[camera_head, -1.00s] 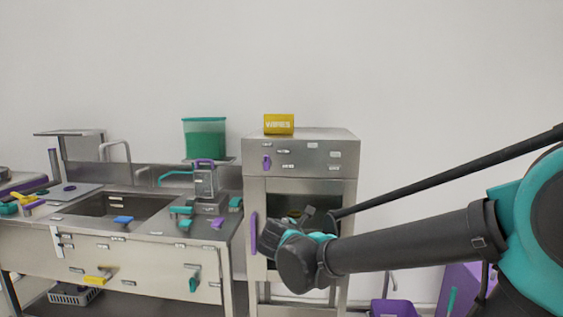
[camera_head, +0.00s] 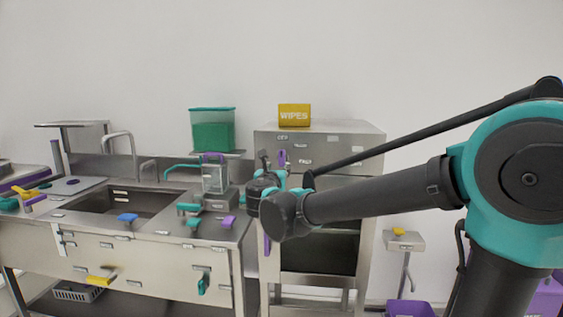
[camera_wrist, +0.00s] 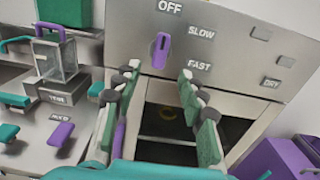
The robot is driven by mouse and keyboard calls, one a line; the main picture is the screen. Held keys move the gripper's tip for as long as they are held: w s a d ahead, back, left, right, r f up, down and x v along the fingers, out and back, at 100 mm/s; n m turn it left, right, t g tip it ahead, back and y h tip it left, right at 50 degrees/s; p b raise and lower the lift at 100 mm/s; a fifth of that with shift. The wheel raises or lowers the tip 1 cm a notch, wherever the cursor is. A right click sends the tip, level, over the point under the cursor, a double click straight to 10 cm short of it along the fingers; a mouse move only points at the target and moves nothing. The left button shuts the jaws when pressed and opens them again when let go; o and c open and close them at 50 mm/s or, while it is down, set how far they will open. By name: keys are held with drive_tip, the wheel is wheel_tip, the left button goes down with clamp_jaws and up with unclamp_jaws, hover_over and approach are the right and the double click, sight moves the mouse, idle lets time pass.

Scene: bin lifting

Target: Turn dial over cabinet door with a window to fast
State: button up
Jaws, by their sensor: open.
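The purple dial (camera_wrist: 160,50) is on the cabinet's steel upper panel, its long handle near upright and its upper end toward the OFF label (camera_wrist: 170,6). The SLOW label (camera_wrist: 201,32) and FAST label (camera_wrist: 200,66) are to its right. The dial also shows in the head view (camera_head: 282,157), partly behind my gripper (camera_head: 265,172). The windowed cabinet door (camera_head: 320,252) is below it. In the wrist view my gripper (camera_wrist: 160,71) is open and empty, its fingertips apart and just below the dial on either side. I see no contact with the dial.
A yellow WIPES box (camera_head: 294,115) stands on the cabinet top. A counter with a sink (camera_head: 110,203), a clear container (camera_head: 215,178) and a teal-and-clear tank (camera_head: 212,130) is to the left. A small stand (camera_head: 403,240) is to the right.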

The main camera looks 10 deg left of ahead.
sight(281, 160)
drive_tip(key=w, duration=0.9)
drive_tip(key=shift+w+d, duration=0.2)
drive_tip(key=shift+w, duration=0.05)
clamp_jaws()
